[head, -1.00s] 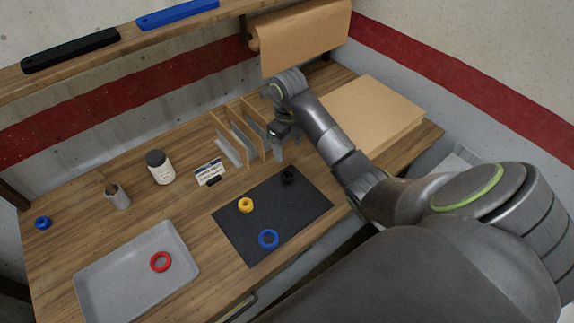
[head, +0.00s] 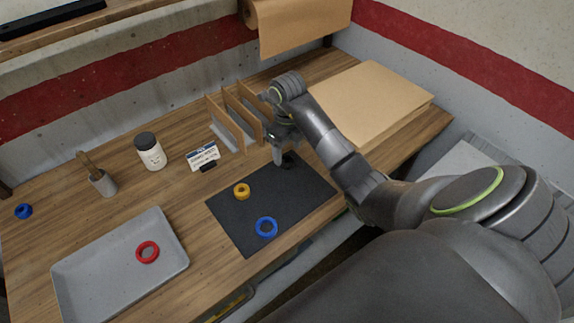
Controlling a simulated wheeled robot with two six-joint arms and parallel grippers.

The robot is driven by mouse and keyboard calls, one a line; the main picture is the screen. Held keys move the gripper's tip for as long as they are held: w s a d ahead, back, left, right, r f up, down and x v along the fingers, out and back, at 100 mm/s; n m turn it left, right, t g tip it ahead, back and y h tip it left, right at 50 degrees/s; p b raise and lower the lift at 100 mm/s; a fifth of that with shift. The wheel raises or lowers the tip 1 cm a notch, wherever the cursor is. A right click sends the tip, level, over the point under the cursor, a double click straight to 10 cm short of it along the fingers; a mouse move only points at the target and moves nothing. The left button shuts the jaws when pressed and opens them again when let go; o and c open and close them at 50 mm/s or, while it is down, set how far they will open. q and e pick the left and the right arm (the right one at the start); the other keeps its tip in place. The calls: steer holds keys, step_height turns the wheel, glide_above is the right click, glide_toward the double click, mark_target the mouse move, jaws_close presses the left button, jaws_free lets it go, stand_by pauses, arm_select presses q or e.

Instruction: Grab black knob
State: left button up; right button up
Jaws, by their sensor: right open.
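The black knob (head: 289,162) sits near the far corner of the dark mat (head: 240,220), partly hidden by my right gripper (head: 283,157). My right gripper points down at the knob with its jaws open. Its fingertips are right at the knob, and I cannot tell whether they touch it. My left gripper is not in view.
Wooden dividers (head: 238,122) stand just behind my right gripper. A cardboard stack (head: 370,100) lies at the right.

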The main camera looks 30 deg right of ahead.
mark_target(287, 160)
steer(key=shift+f+b, duration=0.45)
steer(key=shift+f, duration=0.4)
steer(key=shift+w+a+f, duration=0.1)
steer(key=shift+f, duration=0.25)
steer(key=shift+f+p, duration=0.35)
steer(key=shift+f, duration=0.45)
steer(key=c, duration=1.1)
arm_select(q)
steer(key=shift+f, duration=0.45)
arm_select(e)
steer(key=shift+r, duration=0.1)
